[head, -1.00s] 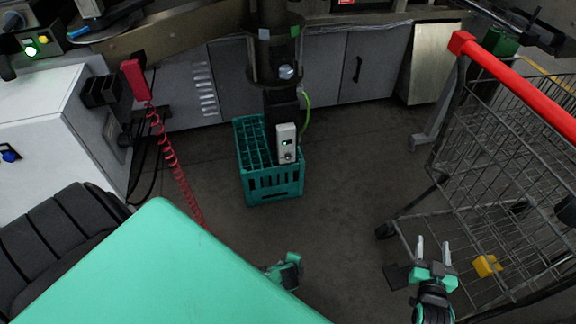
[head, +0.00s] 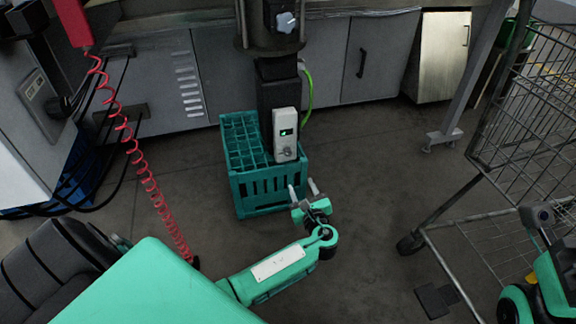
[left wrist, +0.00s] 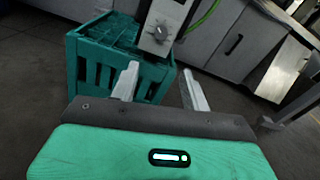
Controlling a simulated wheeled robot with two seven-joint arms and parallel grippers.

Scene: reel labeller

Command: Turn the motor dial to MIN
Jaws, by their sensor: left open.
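The motor dial (head: 286,153) is a small grey knob low on the front of a pale control box (head: 286,125) with a small green-lit display. In the left wrist view the dial (left wrist: 160,31) sits on the box, above and between my fingertips. Its scale marks are too small to read. My left gripper (head: 303,188) is open and empty, in front of and below the dial, apart from it. It also shows in the left wrist view (left wrist: 161,80). My right gripper is not in view; only part of my right arm shows at the lower right.
A teal crate (head: 262,190) stands on the floor beside and below the control box. A green cable (head: 308,95) runs behind the box. A red coiled cord (head: 130,140) hangs at left. A wire cart (head: 520,120) stands at right. The floor between crate and cart is clear.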

